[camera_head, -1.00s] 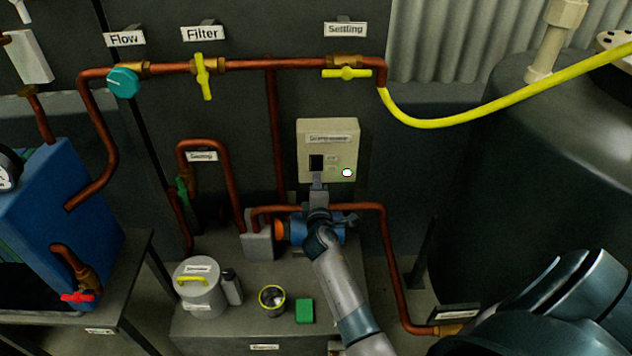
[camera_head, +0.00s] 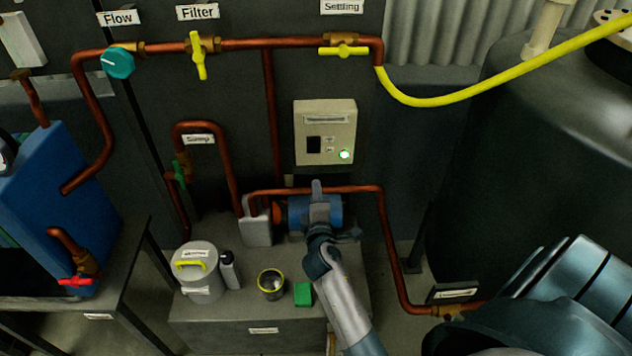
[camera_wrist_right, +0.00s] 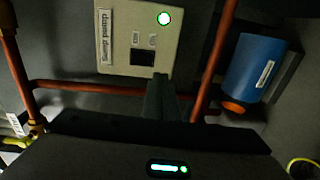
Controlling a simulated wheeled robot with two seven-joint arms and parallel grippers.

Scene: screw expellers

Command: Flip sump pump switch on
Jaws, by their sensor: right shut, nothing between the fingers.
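The sump pump control box (camera_head: 325,118) is a beige panel on the dark wall. My left gripper is out of view.
A blue pump (camera_head: 322,212) and copper pipe (camera_head: 355,189) lie close to my right gripper. A grey canister (camera_head: 198,272), a cup (camera_head: 271,285) and a green block (camera_head: 303,293) stand on the bench. A dark tank (camera_head: 540,140) fills the right side.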

